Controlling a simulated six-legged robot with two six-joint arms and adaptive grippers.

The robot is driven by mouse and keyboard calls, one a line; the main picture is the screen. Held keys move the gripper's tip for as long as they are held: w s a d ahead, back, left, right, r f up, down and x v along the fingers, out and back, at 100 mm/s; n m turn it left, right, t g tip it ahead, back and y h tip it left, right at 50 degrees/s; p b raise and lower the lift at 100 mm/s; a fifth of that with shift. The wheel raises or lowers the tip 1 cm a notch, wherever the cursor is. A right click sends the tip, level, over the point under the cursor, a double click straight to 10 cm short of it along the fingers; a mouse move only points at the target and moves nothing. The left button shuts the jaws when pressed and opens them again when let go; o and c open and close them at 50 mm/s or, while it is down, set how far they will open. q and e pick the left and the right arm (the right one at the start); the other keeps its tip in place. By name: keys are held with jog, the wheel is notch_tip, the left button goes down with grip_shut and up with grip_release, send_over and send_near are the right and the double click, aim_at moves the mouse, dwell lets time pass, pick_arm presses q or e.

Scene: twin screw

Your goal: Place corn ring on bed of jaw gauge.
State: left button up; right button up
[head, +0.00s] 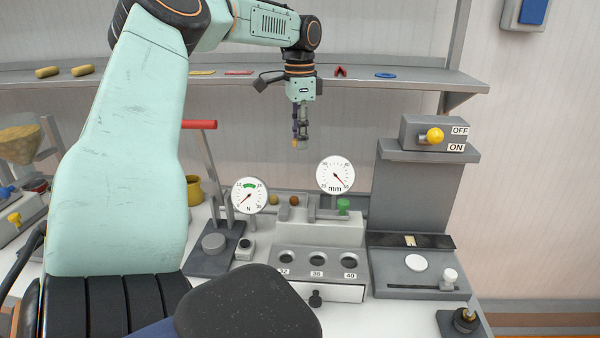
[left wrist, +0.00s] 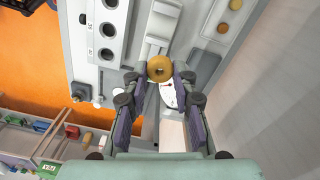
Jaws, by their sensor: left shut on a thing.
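The corn ring, a small golden-brown ring, shows between the fingertips in the left wrist view (left wrist: 160,61). My left gripper (head: 300,138) is shut on it and holds it in the air. The ring also shows as a small yellow patch at the fingertips in the head view (head: 295,143). The jaw gauge, a grey block with a round mm dial (head: 335,174), stands below and slightly right of the gripper, with a green knob (head: 343,204) at its right. My right gripper is not in view.
A second dial marked N (head: 249,195) stands left of the mm dial. In front is a grey block with holes labelled 32, 36 and 40 (head: 317,273). A grey switch stand (head: 412,190) rises at the right. A red-handled lever (head: 203,125) stands left. A shelf (head: 430,82) runs behind.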

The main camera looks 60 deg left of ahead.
pick_arm(q)
send_over(300, 215)
notch_tip(300, 215, down, 16)
jog(key=shift+a+f, duration=0.15)
notch_tip(300, 215, down, 4)
jog(key=shift+r+b, duration=0.15)
jog(key=shift+b, duration=0.15)
jog(key=o, duration=0.7)
jog(key=shift+c, duration=0.2)
jog(key=shift+f, duration=0.2)
notch_tip(300, 215, up, 12)
jog(key=shift+r, duration=0.15)
